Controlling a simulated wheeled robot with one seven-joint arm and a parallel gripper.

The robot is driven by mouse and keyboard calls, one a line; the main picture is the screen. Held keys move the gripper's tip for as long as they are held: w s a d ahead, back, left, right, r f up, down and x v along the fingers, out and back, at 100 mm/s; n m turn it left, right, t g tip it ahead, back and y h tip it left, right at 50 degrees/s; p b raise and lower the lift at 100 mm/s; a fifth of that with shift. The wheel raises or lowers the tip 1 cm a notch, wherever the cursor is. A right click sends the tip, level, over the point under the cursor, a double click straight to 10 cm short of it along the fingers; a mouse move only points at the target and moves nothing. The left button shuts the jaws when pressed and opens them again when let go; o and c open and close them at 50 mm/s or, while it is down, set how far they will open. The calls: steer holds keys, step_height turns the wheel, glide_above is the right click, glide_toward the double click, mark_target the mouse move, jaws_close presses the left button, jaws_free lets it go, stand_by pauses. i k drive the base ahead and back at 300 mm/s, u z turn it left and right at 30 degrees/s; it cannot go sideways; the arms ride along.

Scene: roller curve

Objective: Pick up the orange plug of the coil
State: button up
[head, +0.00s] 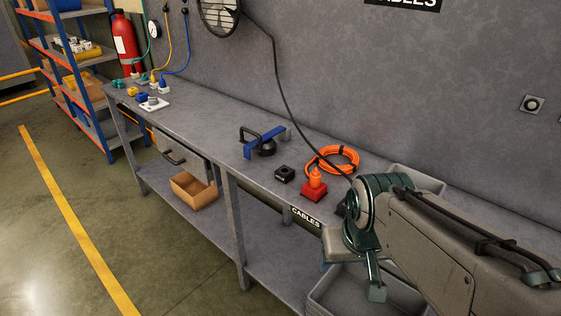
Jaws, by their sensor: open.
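The orange plug (315,179) stands upright in a red block (314,193) on the grey workbench in the head view. The orange coil (349,155) lies on the bench just behind it, bound with dark ties. My gripper (352,277) points down in front of the bench, to the right of the plug and nearer the camera. It is open and apart from the plug, and I see nothing between its fingers. My arm hides the part of the bench to the right of the coil.
A small black block (284,174) sits left of the red block. A blue bracket with a black handle (264,141) stands farther left. A dark cable hangs down the wall to the bench. Grey bins (413,181) are near my arm. Bare bench top (205,122) lies farther left.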

mark_target(314, 178)
steer(key=u, duration=1.45)
steer(key=i, duration=1.45)
steer(key=z, duration=3.5)
